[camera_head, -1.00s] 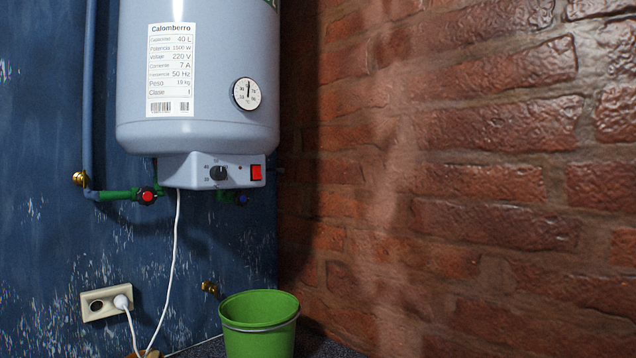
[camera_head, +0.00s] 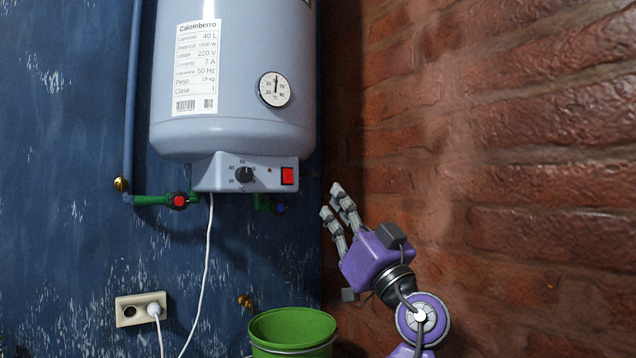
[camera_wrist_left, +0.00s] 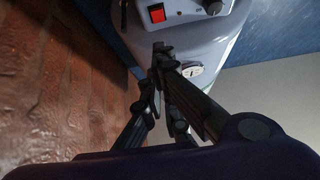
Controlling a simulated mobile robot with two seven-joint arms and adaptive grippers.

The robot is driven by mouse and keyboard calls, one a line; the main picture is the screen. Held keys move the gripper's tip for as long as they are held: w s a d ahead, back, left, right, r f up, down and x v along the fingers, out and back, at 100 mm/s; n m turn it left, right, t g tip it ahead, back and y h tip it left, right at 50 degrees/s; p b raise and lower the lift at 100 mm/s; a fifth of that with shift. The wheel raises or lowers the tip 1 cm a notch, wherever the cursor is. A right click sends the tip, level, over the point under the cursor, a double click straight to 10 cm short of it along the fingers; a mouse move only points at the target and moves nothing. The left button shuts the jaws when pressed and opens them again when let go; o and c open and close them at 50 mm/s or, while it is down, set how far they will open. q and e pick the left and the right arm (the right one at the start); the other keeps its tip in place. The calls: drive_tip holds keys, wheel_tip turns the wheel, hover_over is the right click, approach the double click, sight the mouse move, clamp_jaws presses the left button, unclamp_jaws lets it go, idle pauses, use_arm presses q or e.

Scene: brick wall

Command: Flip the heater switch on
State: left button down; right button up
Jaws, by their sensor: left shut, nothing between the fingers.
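The white-grey water heater (camera_head: 235,125) hangs on the blue wall. Its red switch (camera_head: 288,176) sits at the right end of the control box under the tank, right of the black knob (camera_head: 244,174). I cannot tell the switch's rocker position. My purple left gripper (camera_head: 332,200) is below and right of the switch, fingers pointing up and left, shut and empty, apart from the switch in the picture. In the left wrist view, the red switch (camera_wrist_left: 157,13) shows at the top, beyond the dark fingertips (camera_wrist_left: 161,50). My right gripper is not in view.
A brick wall (camera_head: 530,130) stands close on the right of the gripper. A green bucket (camera_head: 290,335) is below the heater. A wall socket (camera_head: 130,310) is lower left.

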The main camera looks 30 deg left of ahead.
sight(288, 176)
use_arm(q)
drive_tip(key=shift+s+r, duration=0.15)
drive_tip(key=shift+r, duration=0.05)
drive_tip(key=shift+a+r, duration=0.1)
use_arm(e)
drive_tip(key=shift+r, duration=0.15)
